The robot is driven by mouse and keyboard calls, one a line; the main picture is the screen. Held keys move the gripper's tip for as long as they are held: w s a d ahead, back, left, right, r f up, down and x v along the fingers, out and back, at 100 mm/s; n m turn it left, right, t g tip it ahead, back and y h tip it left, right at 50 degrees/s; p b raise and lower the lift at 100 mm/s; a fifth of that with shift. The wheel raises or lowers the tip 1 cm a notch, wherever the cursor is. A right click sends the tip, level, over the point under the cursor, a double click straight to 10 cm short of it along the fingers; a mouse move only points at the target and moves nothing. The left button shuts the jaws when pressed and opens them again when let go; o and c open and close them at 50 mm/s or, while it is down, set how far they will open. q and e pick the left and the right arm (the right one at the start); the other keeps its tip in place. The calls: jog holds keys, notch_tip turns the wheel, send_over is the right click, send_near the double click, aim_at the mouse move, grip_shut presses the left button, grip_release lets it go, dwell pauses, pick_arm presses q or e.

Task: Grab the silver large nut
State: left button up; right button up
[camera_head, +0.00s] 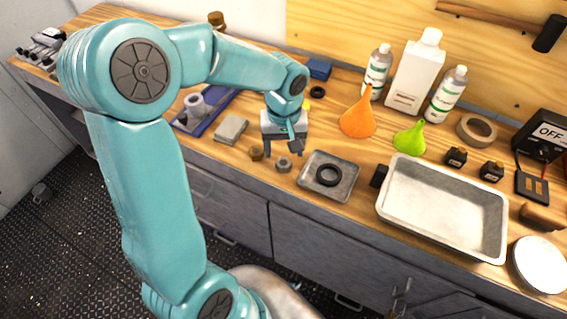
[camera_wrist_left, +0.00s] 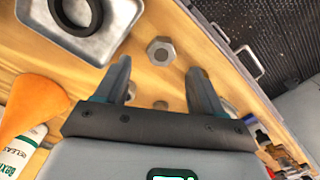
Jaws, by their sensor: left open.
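The silver large nut (camera_head: 283,164) lies flat on the wooden bench near its front edge, left of a small metal tray. It also shows in the left wrist view (camera_wrist_left: 161,51), beyond the fingertips and apart from them. My left gripper (camera_head: 283,150) is open, pointing down over the bench just behind the nut. Its two fingers (camera_wrist_left: 160,75) are spread in the left wrist view with nothing held between them. A brownish nut (camera_head: 256,153) lies just left of the silver one. My right gripper is not in view.
The small metal tray (camera_head: 341,163) with a black ring (camera_head: 329,175) is right of the nut. An orange funnel (camera_head: 358,118) stands behind the tray. A grey block (camera_head: 231,129) lies left. A large metal pan (camera_head: 420,190) is farther right. The bench edge is close in front.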

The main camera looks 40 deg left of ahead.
aim_at(283, 161)
pick_arm(q)
notch_tip(283, 161, down, 5)
jog(key=shift+a, duration=0.15)
jog(key=shift+c, duration=0.4)
jog(key=c, duration=1.1)
jog(key=shift+r, duration=0.1)
